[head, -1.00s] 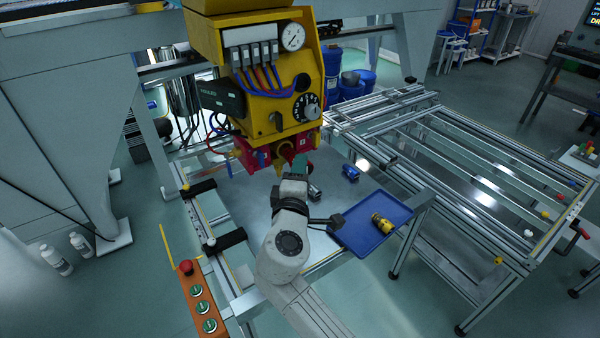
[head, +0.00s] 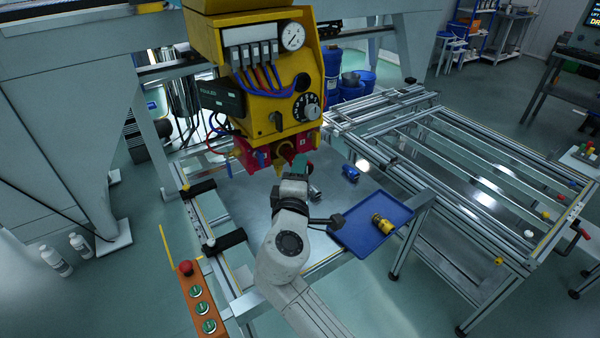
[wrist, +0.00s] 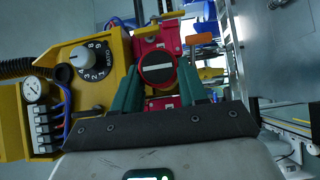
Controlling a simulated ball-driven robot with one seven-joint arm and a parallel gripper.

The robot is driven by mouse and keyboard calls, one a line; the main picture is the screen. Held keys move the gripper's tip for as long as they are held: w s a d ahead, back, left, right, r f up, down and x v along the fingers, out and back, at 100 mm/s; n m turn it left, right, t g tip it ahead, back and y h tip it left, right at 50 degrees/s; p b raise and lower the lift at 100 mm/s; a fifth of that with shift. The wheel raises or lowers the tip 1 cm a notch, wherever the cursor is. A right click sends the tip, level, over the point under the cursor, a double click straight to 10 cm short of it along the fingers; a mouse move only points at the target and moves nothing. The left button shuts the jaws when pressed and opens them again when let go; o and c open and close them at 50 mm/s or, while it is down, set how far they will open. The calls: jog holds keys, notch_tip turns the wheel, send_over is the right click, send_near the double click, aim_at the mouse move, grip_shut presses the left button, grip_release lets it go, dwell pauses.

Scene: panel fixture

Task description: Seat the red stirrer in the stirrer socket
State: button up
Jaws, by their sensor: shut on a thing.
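My gripper (wrist: 159,72) has green fingers, and in the wrist view they are closed on a round, red-rimmed part with a black face and a white bar. I take this part to be the red stirrer (wrist: 157,68); its far side is hidden. Directly beyond it are the red blocks (wrist: 158,36) under the yellow machine head. In the head view my gripper (head: 301,165) is close beside the red blocks (head: 247,158), and the held part cannot be made out. I cannot tell which opening is the stirrer socket, nor whether the stirrer touches it.
The yellow machine head (head: 270,85) with gauge, dial and hoses hangs over the work table. A blue tray (head: 358,238) holding a yellow part (head: 382,223) is at the table's right. A blue part (head: 350,173) lies behind it. An orange button box (head: 200,300) stands front left.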

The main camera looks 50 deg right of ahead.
jog(key=shift+w+d+b, duration=0.25)
jog(key=shift+w+b, duration=0.05)
jog(key=shift+w, duration=0.5)
jog(key=shift+w+d+b, duration=0.2)
jog(key=shift+w+b, duration=0.05)
jog(key=shift+w, duration=0.55)
jog(key=shift+w+d+b, duration=0.25)
jog(key=shift+w+b, duration=0.05)
jog(key=shift+w, duration=0.5)
jog(key=o, duration=1.2)
jog(key=shift+o, duration=0.2)
jog(key=b, duration=0.2)
send_near(288, 160)
jog(key=shift+s+a, duration=0.3)
jog(key=shift+a, duration=0.1)
jog(key=shift+f, duration=0.15)
